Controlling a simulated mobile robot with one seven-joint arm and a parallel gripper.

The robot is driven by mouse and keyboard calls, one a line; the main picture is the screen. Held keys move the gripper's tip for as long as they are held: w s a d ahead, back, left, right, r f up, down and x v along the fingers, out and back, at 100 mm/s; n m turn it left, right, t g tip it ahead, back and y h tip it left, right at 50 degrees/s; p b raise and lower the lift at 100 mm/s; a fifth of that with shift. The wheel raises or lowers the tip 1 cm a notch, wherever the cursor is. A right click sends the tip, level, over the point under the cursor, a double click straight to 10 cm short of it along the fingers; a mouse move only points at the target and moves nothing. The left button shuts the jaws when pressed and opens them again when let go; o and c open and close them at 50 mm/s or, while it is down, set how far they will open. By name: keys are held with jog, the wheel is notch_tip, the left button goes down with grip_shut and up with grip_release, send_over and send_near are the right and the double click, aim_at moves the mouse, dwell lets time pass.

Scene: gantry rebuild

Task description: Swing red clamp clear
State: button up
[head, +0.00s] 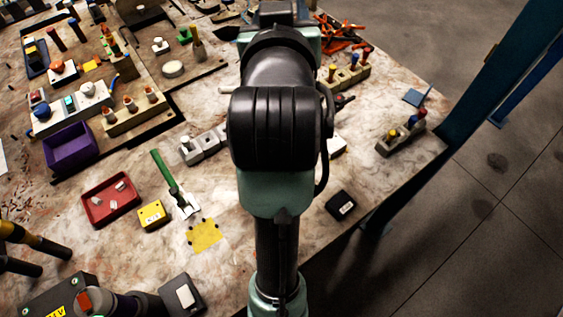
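An orange-red object with thin crossing arms and dark parts (338,34) lies at the far right of the table, just right of my arm. It may be the red clamp, but it is too small and partly covered to be sure, and I cannot tell how it is set. My arm runs up the middle of the head view and covers the table behind it. My gripper is not visible; the far end of the arm hides it or lies beyond the top edge.
The marble-patterned table (350,250) is crowded at left with a purple bin (70,148), a red tray (110,197) and a green-handled tool (172,180). Peg blocks (348,76) and (400,136) stand right of my arm. A blue post (500,80) rises beyond the right edge.

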jog(key=s+a+f+n+g+h+p, duration=0.1)
jog(key=s+f+n+g, duration=0.15)
jog(key=f+g, duration=0.4)
jog(key=s+f+n+g, duration=0.2)
jog(key=s+f+g, duration=0.15)
jog(key=f, duration=0.65)
jog(key=s+a+f+n+g+h+p, duration=0.1)
jog(key=s+f+n+g, duration=0.1)
jog(key=s+f+g, duration=0.45)
jog(key=shift+t, duration=0.85)
jog(key=w+x, duration=0.1)
jog(key=x, duration=0.3)
jog(key=w+x, duration=0.1)
jog(key=x, duration=0.8)
jog(key=shift+w+a+f, duration=0.1)
jog(key=shift+w+a, duration=0.25)
jog(key=shift+w, duration=0.05)
jog(key=shift+w+d+f, duration=0.1)
jog(key=shift+f, duration=0.45)
grip_shut()
